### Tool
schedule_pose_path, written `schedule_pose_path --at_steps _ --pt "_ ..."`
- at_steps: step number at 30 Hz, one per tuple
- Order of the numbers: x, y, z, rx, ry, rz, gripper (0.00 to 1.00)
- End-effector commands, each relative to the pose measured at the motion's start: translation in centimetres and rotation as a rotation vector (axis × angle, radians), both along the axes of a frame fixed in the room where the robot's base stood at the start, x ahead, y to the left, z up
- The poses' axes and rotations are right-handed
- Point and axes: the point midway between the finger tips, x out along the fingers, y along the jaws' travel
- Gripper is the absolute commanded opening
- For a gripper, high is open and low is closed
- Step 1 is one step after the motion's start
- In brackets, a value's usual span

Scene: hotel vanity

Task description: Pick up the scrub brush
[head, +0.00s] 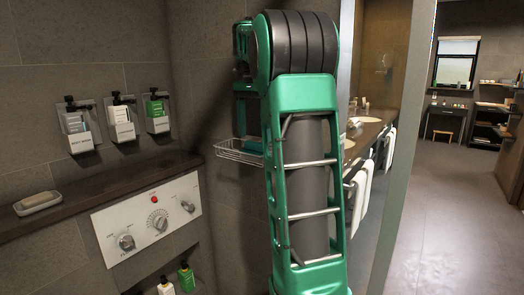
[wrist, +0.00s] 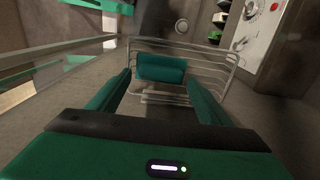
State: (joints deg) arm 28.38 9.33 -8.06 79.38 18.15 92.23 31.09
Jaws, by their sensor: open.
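A small teal-green block, which looks like the scrub brush (wrist: 161,67), lies in a wire basket (wrist: 215,62) on the wall. I cannot make out bristles. My gripper (wrist: 157,80) is open in the wrist view, with its two green fingers spread on either side of the block's near edge. I see no contact, and the space between the fingers looks empty. In the head view the basket (head: 238,155) shows just left of my arm, with a bit of the teal block (head: 252,145) in it. My arm hides the rest of the basket and most of the gripper.
A dark ledge (head: 110,190) with a soap dish (head: 38,203) runs along the left wall, above a control panel (head: 150,218) with knobs. Several dispensers (head: 120,118) hang above it. A glass panel edge (head: 405,150) stands right of my arm. The floor (head: 450,220) at right is clear.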

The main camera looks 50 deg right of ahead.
Motion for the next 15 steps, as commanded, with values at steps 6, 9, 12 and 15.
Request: schedule_pose_path --at_steps 6,9,12,15 --pt "-0.1 -0.1 -1.9 0.0 0.0 -0.002 0.72" --pt "-0.1 -0.1 -2.5 0.0 0.0 -0.002 0.72" --pt "-0.1 0.0 -2.9 -0.001 0.0 -0.001 0.72" --pt "-0.1 0.0 -3.2 -0.002 -0.001 -0.001 0.72"
